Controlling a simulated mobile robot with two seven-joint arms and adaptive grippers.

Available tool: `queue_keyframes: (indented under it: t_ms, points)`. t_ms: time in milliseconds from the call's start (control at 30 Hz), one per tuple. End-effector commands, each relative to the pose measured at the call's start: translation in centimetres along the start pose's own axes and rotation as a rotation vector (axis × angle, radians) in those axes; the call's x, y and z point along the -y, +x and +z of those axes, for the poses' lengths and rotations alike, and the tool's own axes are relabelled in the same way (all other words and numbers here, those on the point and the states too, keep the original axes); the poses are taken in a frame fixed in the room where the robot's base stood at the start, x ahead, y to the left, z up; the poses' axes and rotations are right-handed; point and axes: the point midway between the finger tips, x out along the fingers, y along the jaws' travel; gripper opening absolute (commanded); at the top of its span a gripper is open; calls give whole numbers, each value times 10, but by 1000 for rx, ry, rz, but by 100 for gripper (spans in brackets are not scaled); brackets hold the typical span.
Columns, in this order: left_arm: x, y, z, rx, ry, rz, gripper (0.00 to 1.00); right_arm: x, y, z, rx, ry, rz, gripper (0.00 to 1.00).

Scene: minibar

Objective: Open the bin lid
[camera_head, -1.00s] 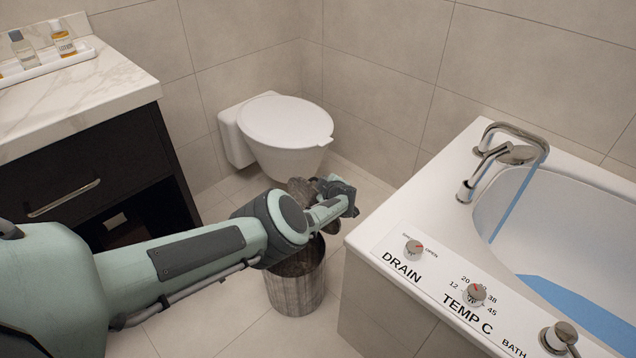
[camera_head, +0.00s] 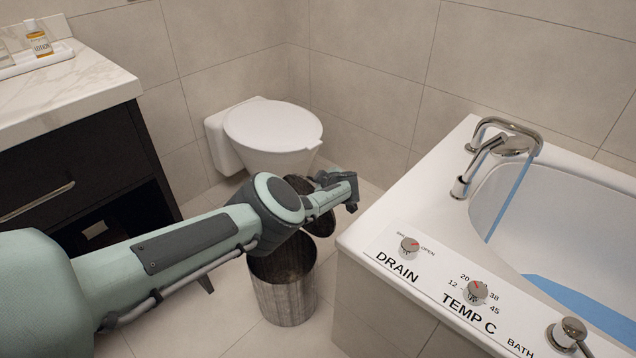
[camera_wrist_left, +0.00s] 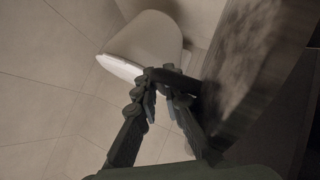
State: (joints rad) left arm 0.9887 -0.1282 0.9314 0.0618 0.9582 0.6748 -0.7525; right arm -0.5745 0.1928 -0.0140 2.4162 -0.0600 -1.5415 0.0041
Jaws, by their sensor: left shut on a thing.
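The bin (camera_head: 284,298) is a round, mottled metal bin on the floor tiles, with its dark mouth showing. Its lid (camera_head: 321,222) is a dark disc raised off the mouth and tilted up behind my arm, which hides part of it. My left gripper (camera_head: 351,196) is beside the lid's upper right, above the floor between toilet and tub. In the left wrist view its fingertips (camera_wrist_left: 164,80) close on a dark part at the lid's edge, and the mottled lid (camera_wrist_left: 252,62) fills the right side. My right gripper is not in view.
The toilet (camera_head: 274,130) stands behind the bin. The bathtub (camera_head: 362,228) with its knobs is close on the right, near my left gripper. A dark vanity cabinet (camera_head: 75,165) with a marble top is on the left. Some floor is free in front of the bin.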

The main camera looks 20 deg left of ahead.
Motion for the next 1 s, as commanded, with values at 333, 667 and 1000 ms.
queue_keyframes:
  t_ms: [333,667,1000]
  points:
    - [-12,3,-5,8,6,35,19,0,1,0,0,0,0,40]
    - [-8,1,-8,6,1,41,19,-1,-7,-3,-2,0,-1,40]
    - [13,-10,-19,6,-128,166,19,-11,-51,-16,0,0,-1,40]
